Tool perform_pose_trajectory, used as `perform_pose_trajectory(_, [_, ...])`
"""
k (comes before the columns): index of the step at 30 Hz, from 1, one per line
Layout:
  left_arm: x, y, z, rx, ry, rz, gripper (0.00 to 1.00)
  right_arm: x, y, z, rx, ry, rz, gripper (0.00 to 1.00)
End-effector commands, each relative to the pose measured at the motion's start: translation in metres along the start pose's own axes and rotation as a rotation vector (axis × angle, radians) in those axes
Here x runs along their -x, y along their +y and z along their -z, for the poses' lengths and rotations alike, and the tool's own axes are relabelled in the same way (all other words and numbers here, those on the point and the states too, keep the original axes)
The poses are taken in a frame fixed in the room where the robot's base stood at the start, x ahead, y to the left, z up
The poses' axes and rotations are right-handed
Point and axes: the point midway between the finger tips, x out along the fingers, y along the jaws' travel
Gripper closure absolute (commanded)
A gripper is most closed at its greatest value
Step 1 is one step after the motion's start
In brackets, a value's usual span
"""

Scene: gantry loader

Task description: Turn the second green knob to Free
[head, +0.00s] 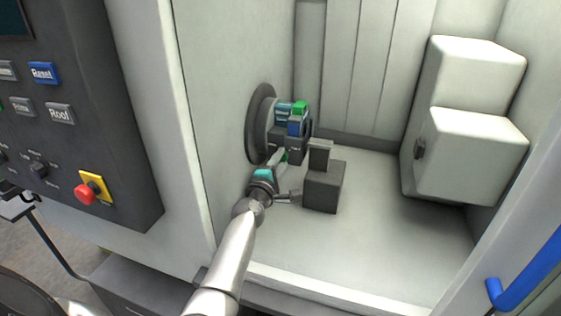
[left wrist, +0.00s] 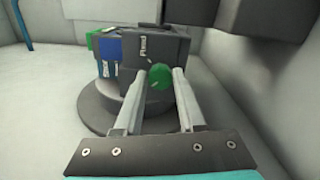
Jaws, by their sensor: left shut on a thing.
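A round green knob (left wrist: 159,77) sits on the face of a dark grey block (left wrist: 170,48) on a round chuck-like mount. A white label above the knob seems to read "Fixed". The direction of the knob's light pointer mark is hard to tell. My left gripper (left wrist: 158,78) has a pale finger on either side of the knob and is shut on it. In the head view my left gripper (head: 281,157) reaches up to the lower part of the mount (head: 259,124), and the knob is mostly hidden there. My right gripper is not in view.
A blue block (head: 294,126) and a green part (head: 300,107) sit on the same mount. A dark box-shaped block (head: 324,186) stands close right of my gripper. A white housing (head: 472,155) is at the right. The chamber floor between is clear. A control panel (head: 95,150) is at left.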

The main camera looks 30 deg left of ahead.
Motion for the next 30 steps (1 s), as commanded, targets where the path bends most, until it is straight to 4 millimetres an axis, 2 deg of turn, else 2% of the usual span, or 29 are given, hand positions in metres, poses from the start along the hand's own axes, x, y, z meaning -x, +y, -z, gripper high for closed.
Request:
perform_pose_trajectory(16, [0.0001, -0.0006, -0.0006, 0.027, -0.001, 0.001, 1.0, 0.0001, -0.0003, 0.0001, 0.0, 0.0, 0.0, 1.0])
perform_pose_trajectory(17, [0.0001, -0.0006, -0.0006, 0.027, -0.001, 0.001, 0.59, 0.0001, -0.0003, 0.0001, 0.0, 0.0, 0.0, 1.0])
perform_pose_trajectory(24, [0.0001, -0.0004, -0.0003, 0.025, -0.001, 0.001, 0.32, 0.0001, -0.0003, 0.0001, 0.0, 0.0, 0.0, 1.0])
perform_pose_trajectory(30, [0.0001, -0.0002, -0.0001, 0.024, 0.0, 0.0, 0.31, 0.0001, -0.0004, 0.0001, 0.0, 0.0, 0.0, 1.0])
